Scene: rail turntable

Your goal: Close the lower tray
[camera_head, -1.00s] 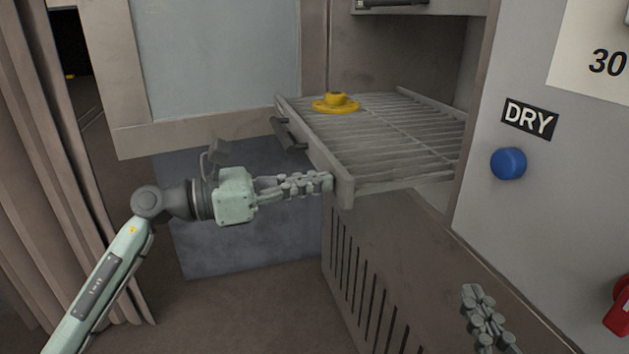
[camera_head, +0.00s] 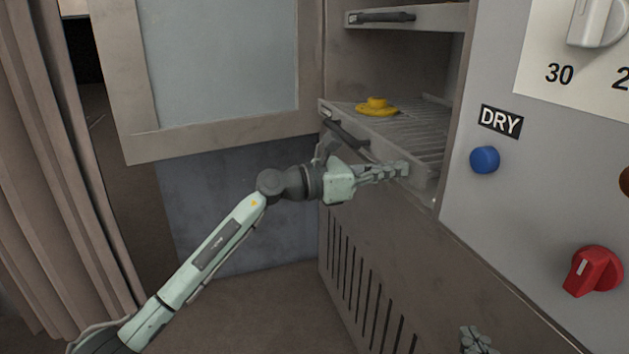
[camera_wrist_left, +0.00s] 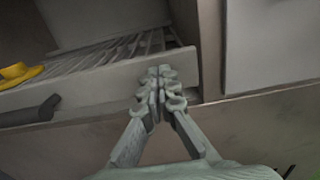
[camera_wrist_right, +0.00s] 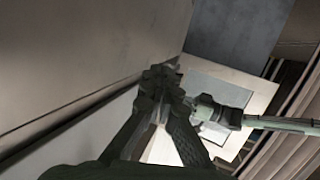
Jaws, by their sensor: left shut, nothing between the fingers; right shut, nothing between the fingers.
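The lower tray (camera_head: 422,133), a grey slatted rack with a front panel and a dark handle (camera_head: 345,133), is part way inside the cabinet, its front edge still out past the opening. A yellow flanged piece (camera_head: 377,106) sits on it. My left gripper (camera_head: 404,169) is shut and empty, its fingertips at the right part of the tray's front panel. In the left wrist view the fingertips (camera_wrist_left: 158,75) overlap the front panel (camera_wrist_left: 85,95); whether they touch it I cannot tell. My right gripper (camera_head: 473,335) is shut and empty, low in front of the cabinet; it also shows in the right wrist view (camera_wrist_right: 160,75).
An upper tray with a dark handle (camera_head: 385,17) is above. The cabinet door (camera_head: 215,65) stands open at the left. To the right is a panel with a DRY label (camera_head: 501,121), a blue button (camera_head: 485,159) and a red knob (camera_head: 592,270). Vents line the lower cabinet.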

